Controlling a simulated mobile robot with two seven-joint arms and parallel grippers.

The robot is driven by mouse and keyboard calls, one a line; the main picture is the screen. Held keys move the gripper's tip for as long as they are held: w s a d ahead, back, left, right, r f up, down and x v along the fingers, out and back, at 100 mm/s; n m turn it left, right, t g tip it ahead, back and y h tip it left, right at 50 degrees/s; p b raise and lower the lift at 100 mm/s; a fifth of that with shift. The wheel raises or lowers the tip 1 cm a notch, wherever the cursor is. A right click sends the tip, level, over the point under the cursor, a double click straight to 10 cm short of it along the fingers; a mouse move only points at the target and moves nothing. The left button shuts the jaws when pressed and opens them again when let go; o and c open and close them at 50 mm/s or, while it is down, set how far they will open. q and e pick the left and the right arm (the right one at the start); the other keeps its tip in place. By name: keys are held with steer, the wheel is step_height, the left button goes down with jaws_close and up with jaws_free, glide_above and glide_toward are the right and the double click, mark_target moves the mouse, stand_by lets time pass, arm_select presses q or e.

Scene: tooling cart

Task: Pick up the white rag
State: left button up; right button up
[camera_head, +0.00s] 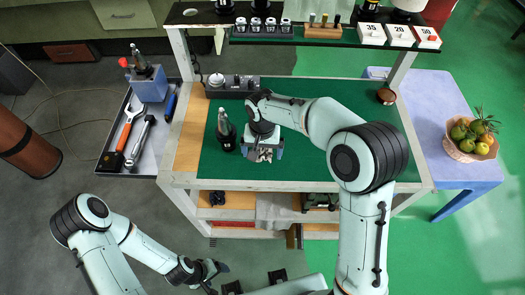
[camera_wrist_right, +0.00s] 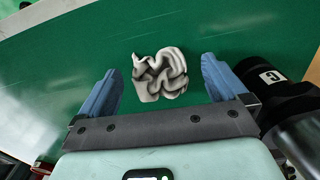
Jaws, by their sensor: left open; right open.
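The white rag (camera_wrist_right: 160,75) lies crumpled on the green top of the cart. In the right wrist view it sits between and slightly beyond the two blue fingers of my right gripper (camera_wrist_right: 162,82), which is open. In the head view the rag (camera_head: 264,155) shows small and partly covered under my right gripper (camera_head: 263,152) near the cart's front edge. I cannot tell how far above the top the fingers are. My left gripper (camera_head: 212,272) is open and empty, low in front of the cart at the lower left, away from the rag.
A black bottle-like object (camera_head: 226,132) stands close left of my right gripper; it also shows in the right wrist view (camera_wrist_right: 272,92). A black holder (camera_head: 232,87) is at the back left. A small brown bowl (camera_head: 386,96) is at the right. The green top (camera_head: 310,155) is otherwise mostly clear.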

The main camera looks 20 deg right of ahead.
mark_target(262, 152)
steer(key=c, duration=1.1)
steer(key=shift+r, duration=0.1)
arm_select(q)
steer(key=w+r+p, duration=0.2)
steer(key=w+r, duration=0.1)
steer(key=shift+w+r+p, duration=0.15)
steer(key=shift+r+p, duration=0.15)
steer(key=shift+p, duration=0.05)
arm_select(e)
step_height(262, 152, up, 20)
steer(key=shift+f, duration=0.1)
